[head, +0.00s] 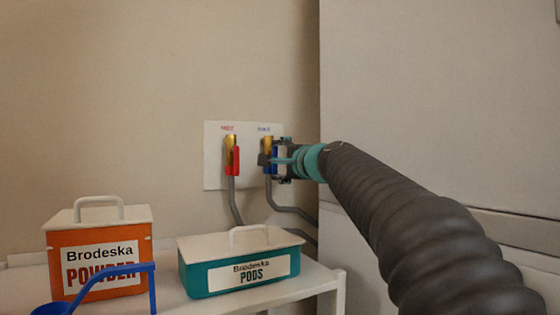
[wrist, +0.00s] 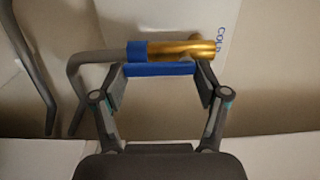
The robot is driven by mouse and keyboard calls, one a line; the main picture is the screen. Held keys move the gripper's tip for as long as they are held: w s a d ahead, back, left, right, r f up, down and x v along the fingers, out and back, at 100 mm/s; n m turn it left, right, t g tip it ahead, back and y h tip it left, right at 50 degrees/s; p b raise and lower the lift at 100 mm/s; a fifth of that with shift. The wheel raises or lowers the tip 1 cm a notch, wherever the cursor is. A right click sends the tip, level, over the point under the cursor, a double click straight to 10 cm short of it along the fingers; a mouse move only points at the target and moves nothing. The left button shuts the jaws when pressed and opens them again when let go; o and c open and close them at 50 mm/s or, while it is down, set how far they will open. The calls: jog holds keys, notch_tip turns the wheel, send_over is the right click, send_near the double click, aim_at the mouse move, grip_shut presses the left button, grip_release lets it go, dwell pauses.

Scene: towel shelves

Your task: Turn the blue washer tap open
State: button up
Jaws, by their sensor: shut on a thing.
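The blue washer tap shows in the head view as a brass body (head: 267,142) with a blue lever (head: 274,157), on a white wall plate (head: 214,170). In the wrist view the brass body (wrist: 185,49) has a blue collar and sits beside the "COLD" label. The blue lever (wrist: 160,69) lies alongside the brass body, roughly parallel to it. My gripper (head: 277,160) is at the tap, and its fingers (wrist: 160,72) are shut on the two ends of the blue lever. In the head view the gripper partly covers the tap.
A red-lever tap (head: 235,160) is just left of the blue one. Grey hoses (head: 235,203) run down from both taps. Below, a white shelf (head: 312,282) holds an orange powder box (head: 135,245), a teal pods box (head: 210,278) and a blue scoop (head: 152,290). A large pale cabinet (head: 430,90) stands right.

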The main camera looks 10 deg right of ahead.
jog(key=shift+f, duration=0.15)
jog(key=o, duration=1.1)
jog(key=shift+o, duration=0.2)
jog(key=v, duration=1.2)
jog(key=shift+d, duration=0.15)
